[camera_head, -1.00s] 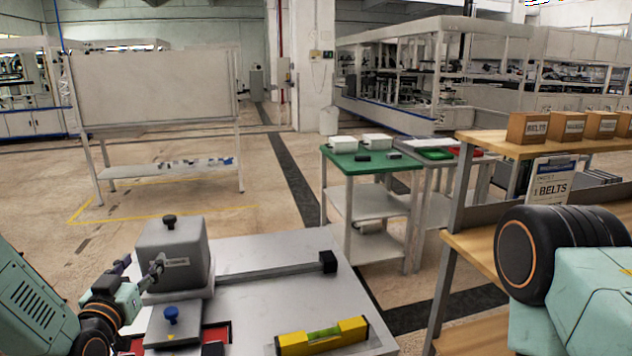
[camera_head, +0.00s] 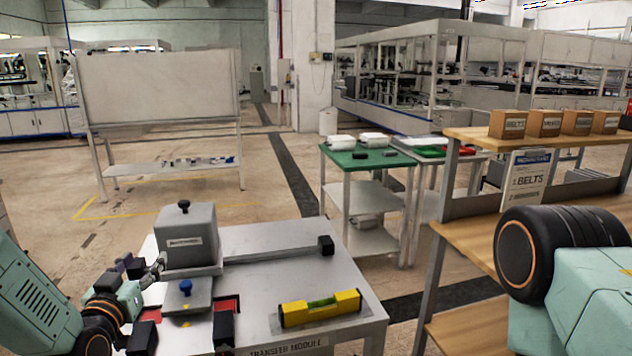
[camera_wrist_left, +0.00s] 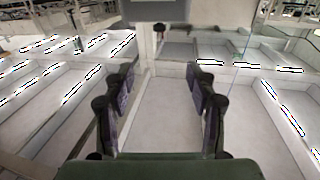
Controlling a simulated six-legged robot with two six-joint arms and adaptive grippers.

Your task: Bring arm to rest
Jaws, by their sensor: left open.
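My left arm comes in from the lower left of the head view. Its gripper (camera_head: 146,272) is beside the left side of the grey block with a black knob (camera_head: 188,238); whether they touch is not clear. In the left wrist view the jaws (camera_wrist_left: 163,88) are spread apart with nothing between them. My right arm shows only as a link at the lower right, and its gripper is out of view.
The transfer module table (camera_head: 262,262) carries the grey block, a blue-knobbed part (camera_head: 187,295), a bar with a black end (camera_head: 325,246) and a yellow level (camera_head: 320,308). A wooden shelf (camera_head: 480,236) stands right. A green-topped cart (camera_head: 352,158) stands behind.

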